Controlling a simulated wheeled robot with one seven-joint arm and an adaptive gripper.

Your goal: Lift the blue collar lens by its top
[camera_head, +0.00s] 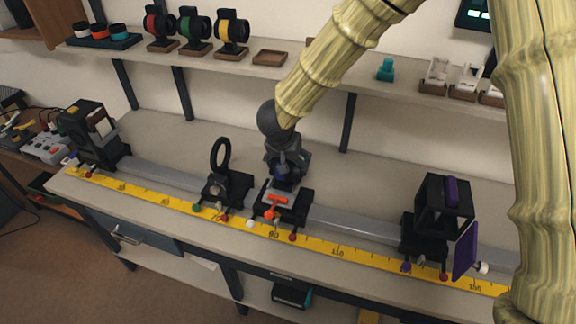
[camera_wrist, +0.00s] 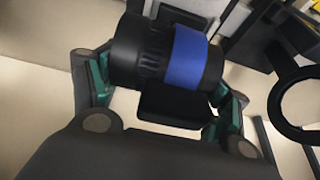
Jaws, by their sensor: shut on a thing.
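The blue collar lens (camera_wrist: 188,58) is a black barrel with a wide blue band. In the wrist view it lies across between the green-padded fingers of my gripper (camera_wrist: 165,95), which is shut on it. In the head view my gripper (camera_head: 287,160) points down over a black rail carriage (camera_head: 300,200), and a little of the lens's blue (camera_head: 290,172) shows between the fingers. Most of the lens is hidden there by my gripper. I cannot tell whether the lens touches the carriage or is clear of it.
A black ring holder (camera_head: 221,160) stands close on the left; its ring also shows in the wrist view (camera_wrist: 275,105). A lamp-like box (camera_head: 92,130) and a black frame with a purple panel (camera_head: 465,250) stand at the rail's ends. A yellow scale (camera_head: 340,252) runs along the front.

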